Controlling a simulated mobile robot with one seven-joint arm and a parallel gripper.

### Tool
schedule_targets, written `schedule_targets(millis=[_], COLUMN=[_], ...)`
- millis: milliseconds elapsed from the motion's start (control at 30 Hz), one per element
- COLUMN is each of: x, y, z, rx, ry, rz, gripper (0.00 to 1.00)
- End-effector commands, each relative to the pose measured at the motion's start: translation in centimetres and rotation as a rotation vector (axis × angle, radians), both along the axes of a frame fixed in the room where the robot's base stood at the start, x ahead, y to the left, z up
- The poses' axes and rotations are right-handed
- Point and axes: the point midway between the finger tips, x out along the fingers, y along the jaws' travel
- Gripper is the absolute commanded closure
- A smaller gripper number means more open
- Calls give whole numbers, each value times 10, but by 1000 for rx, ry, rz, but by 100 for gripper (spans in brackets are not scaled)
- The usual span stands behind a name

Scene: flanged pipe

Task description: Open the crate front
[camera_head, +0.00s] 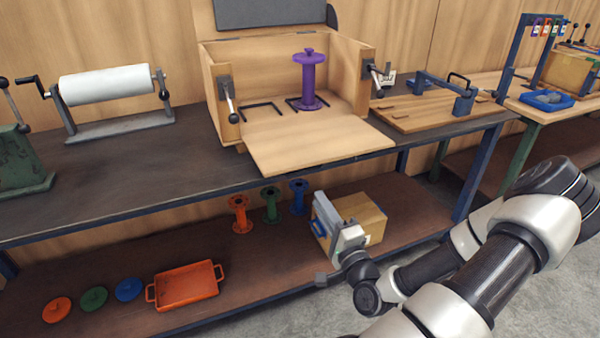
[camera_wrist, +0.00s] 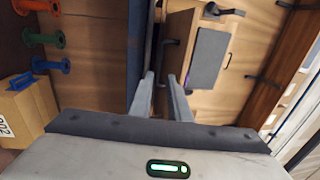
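The wooden crate (camera_head: 356,75) stands on the bench. Its front panel (camera_head: 315,142) lies folded down flat, reaching out over the bench's front edge, so the front is open. The grey-faced lid (camera_head: 270,10) is raised. Lever latches sit on the left post (camera_head: 229,97) and right post (camera_head: 368,73), both clear of the panel. A purple flanged pipe (camera_head: 309,80) stands upright inside. My gripper (camera_head: 318,227) is below and in front of the bench, apart from the crate. In the wrist view its fingers (camera_wrist: 162,78) are spread, with nothing between them.
A cardboard box (camera_head: 362,220) is on the lower shelf, behind my gripper. Several coloured flanged parts and an orange tray (camera_head: 187,286) lie to its left. A paper roll (camera_head: 108,84) stands left of the crate, a wooden fixture board (camera_head: 430,108) right of it.

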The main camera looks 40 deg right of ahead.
Motion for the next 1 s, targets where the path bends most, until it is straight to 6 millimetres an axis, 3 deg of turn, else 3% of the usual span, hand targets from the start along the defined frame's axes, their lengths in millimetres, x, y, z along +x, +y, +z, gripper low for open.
schedule_targets(millis=[300, 500, 700, 1000], x=[69, 105, 125, 130], y=[-16, -24, -30, -31], z=[10, 16, 19, 20], rx=[-5, -1, -3, 0], ry=[-1, 0, 2, 3], rz=[2, 2, 1, 1], gripper=[84, 84, 84, 84])
